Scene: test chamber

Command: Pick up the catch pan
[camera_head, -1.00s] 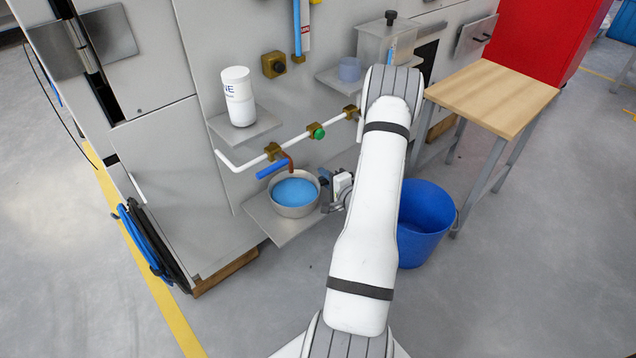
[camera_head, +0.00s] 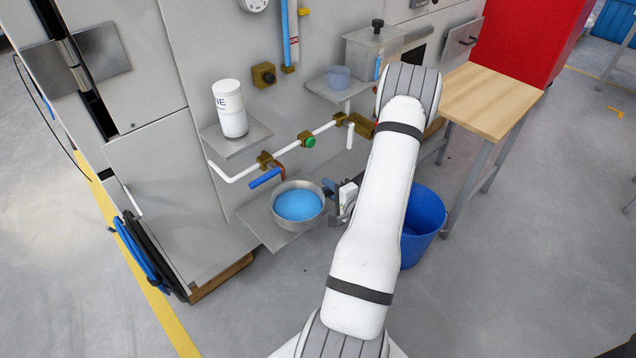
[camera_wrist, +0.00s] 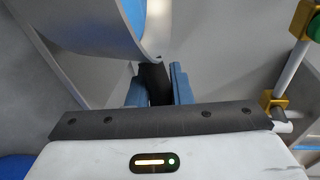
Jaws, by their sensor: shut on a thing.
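The catch pan (camera_head: 278,217) is a round grey metal bowl with blue liquid in it. It is level, over the lower grey shelf (camera_head: 262,223); I cannot tell whether it touches the shelf. My gripper (camera_head: 330,190) is at the pan's right side, partly hidden by my arm. In the wrist view, the pan (camera_wrist: 95,38) fills the upper left. My gripper (camera_wrist: 154,84) has its blue-grey fingers around a dark piece beside the pan's rim, shut on the pan.
A white pipe with a blue-handled valve (camera_head: 265,178) and a brown spout (camera_head: 281,172) runs just behind the pan. A white bottle (camera_head: 230,108) stands on a shelf above. A blue bucket (camera_head: 424,222) and a wooden table (camera_head: 490,100) are at the right. Open floor lies in front.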

